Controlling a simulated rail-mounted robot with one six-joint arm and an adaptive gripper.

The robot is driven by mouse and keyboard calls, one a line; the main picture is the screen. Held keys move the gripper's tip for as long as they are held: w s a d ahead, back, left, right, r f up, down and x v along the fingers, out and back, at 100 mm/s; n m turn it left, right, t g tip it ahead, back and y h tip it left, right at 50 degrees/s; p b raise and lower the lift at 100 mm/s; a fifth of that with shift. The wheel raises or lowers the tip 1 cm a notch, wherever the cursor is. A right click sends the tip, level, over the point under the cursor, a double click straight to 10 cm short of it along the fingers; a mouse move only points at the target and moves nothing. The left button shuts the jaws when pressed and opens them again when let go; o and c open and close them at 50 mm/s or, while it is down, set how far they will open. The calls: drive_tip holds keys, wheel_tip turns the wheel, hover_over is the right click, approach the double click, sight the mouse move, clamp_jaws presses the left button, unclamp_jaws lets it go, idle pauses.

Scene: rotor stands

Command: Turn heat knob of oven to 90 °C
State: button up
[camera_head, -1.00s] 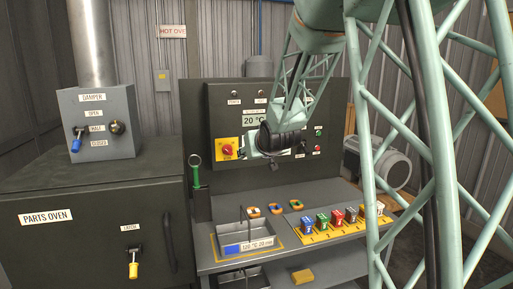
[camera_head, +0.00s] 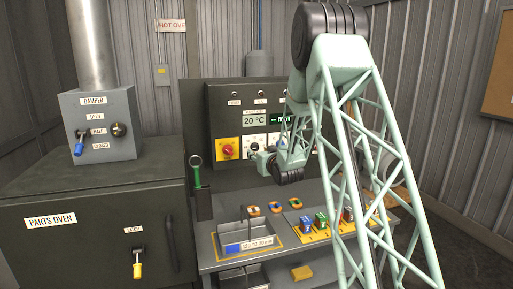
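The control panel (camera_head: 222,110) stands at the back behind the work table. Its display (camera_head: 255,121) reads 20 °C. Below the display is a white dial plate (camera_head: 248,139) with a dark knob (camera_head: 254,148); its labels are too small to read, so I cannot tell if this is the heat knob. Another dial, with a blue knob, is partly hidden behind my arm. My gripper (camera_head: 263,160) is in front of the panel, close to the lower right of the white dial. I cannot tell whether it touches the knob, and its fingers are too small to judge.
A red and yellow switch (camera_head: 228,149) is just left of the dial. The parts oven (camera_head: 90,235) with its damper box (camera_head: 98,120) stands at the left.

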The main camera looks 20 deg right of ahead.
sight(256, 147)
drive_tip(key=w+d+f+t+p, duration=0.1)
drive_tip(key=w+d+f+p, duration=0.1)
drive_tip(key=d+f, duration=0.2)
drive_tip(key=shift+w+d+f+t, duration=0.15)
drive_tip(key=shift+w+d+t, duration=0.1)
drive_tip(key=shift+w+t, duration=0.15)
idle(0.4)
drive_tip(key=shift+w+d+p, duration=0.25)
drive_tip(key=shift+w+d, duration=0.05)
drive_tip(key=shift+w, duration=1.95)
drive_tip(key=shift+w+d+p, duration=0.2)
drive_tip(key=shift+w+d, duration=0.05)
drive_tip(key=shift+w, duration=2)
drive_tip(key=shift+w+d+p, duration=0.25)
drive_tip(key=shift+w+d, duration=0.05)
drive_tip(key=shift+w, duration=1.95)
drive_tip(key=c, duration=0.8)
drive_tip(key=shift+c, duration=0.2)
